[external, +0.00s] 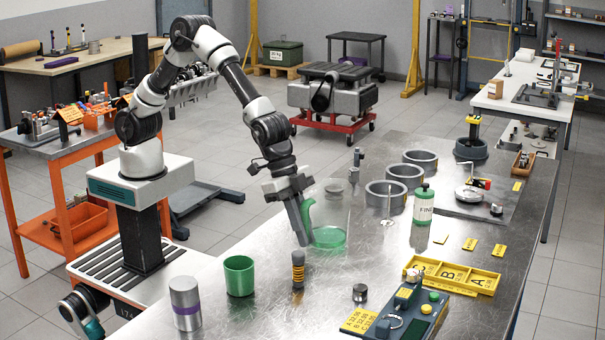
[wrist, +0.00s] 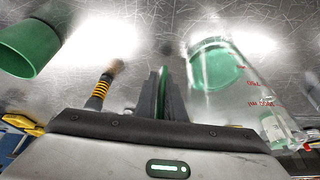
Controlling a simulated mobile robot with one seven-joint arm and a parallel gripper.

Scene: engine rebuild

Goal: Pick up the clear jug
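The clear jug (external: 333,213) stands upright on the metal bench, with green at its bottom and a green handle (external: 306,215) on its left side. In the wrist view the jug (wrist: 222,75) is at upper right, with red markings on its wall. My gripper (external: 303,232) points down at the jug's left side. In the wrist view its two fingers (wrist: 163,95) are close together, with the thin green handle between them. They look shut on the handle. The lower handle is partly hidden by the fingers.
A labelled bottle (external: 423,204) and grey rings (external: 386,195) stand to the right. A yellow lettered tray (external: 455,275) lies at the front right.

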